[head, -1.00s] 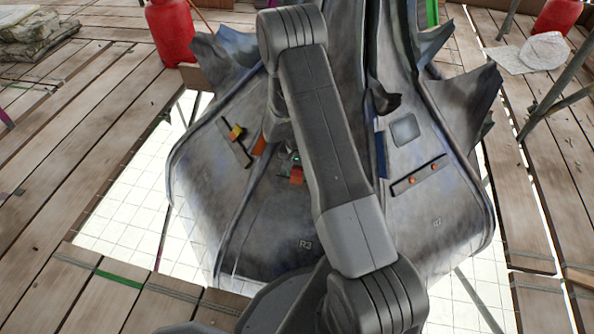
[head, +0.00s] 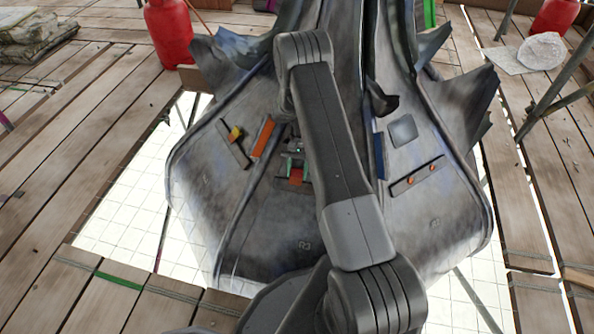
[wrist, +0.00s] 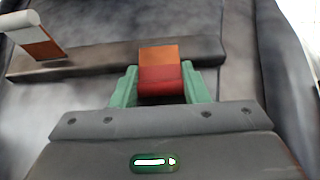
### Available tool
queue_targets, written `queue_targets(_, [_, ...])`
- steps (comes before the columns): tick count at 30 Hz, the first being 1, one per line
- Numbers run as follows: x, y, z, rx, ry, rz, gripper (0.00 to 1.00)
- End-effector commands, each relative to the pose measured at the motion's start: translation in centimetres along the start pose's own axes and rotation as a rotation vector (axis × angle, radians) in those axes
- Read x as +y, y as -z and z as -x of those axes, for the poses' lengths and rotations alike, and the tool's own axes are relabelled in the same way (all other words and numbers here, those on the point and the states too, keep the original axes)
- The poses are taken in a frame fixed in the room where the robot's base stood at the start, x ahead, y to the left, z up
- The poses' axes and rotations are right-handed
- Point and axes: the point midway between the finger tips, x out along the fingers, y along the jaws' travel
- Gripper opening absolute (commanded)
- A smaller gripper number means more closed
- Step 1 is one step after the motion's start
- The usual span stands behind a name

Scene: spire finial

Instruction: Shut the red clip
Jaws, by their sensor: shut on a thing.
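The red clip (wrist: 161,82) sits on a dark bar (wrist: 95,58) in the wrist view, with an orange upper face and a red front face. My gripper (wrist: 160,92) has its green fingertips on both sides of it and is shut on it. In the head view the red clip (head: 297,175) shows as a small orange-red patch on the lower middle panel. My gripper (head: 296,168) is right at it there, partly hidden by my arm. How far the clip is swung over cannot be told.
A white and orange-brown lever (wrist: 36,36) stands tilted up at the bar's far left end. The grey spire (head: 255,215) also carries a yellow clip (head: 236,133), an orange strip (head: 262,136) and a bar with two orange knobs (head: 418,180). Planks surround it.

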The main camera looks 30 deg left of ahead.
Motion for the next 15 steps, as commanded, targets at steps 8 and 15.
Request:
queue_targets(8, [0.00,0.04,0.02,0.002,0.000,0.000,0.63])
queue_targets(15, [0.00,0.02,0.09,0.002,0.000,0.000,0.63])
